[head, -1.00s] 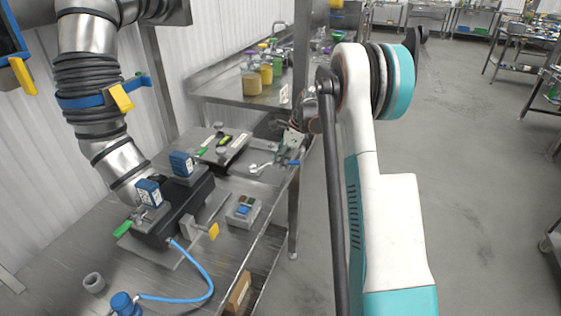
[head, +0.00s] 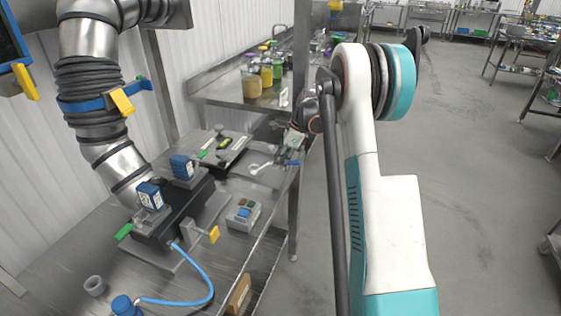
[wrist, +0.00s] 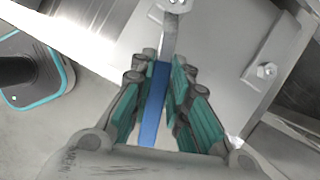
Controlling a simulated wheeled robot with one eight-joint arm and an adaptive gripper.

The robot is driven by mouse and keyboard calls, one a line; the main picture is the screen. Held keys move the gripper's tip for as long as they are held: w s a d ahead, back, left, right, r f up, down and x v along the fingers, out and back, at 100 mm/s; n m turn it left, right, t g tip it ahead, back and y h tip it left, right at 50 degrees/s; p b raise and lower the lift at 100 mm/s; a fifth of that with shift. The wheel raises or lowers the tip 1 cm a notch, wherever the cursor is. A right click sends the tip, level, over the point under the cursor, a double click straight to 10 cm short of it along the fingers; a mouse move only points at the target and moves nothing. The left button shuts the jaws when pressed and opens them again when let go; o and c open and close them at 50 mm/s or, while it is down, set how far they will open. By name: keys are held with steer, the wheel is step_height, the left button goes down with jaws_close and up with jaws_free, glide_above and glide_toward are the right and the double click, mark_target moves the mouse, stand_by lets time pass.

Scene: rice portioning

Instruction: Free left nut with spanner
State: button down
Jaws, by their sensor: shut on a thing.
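My gripper (wrist: 155,100) is shut on the blue handle of a spanner (wrist: 153,110), which lies between its teal pads. The spanner's metal shank points to the top of the wrist view, where its head is cut off by the edge. A hex nut (wrist: 265,70) sits on a grey bracket plate at the upper right of the wrist view, apart from the spanner. I cannot tell whether it is the left nut. In the head view my gripper (head: 290,148) is above the bench's right edge, with the pale spanner head reaching left over a metal plate (head: 246,180).
A black machine block (head: 176,212) with blue units stands on the steel bench at left, under a metal duct (head: 90,75). A button box (head: 243,215) is at the bench front. Coloured jars (head: 252,85) stand behind. A steel post (head: 300,60) rises beside my gripper.

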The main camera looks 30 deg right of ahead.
mark_target(281, 161)
steer(key=shift+r, duration=0.1)
steer(key=shift+r+p, duration=1.15)
steer(key=shift+r, duration=0.75)
steer(key=shift+r, duration=0.1)
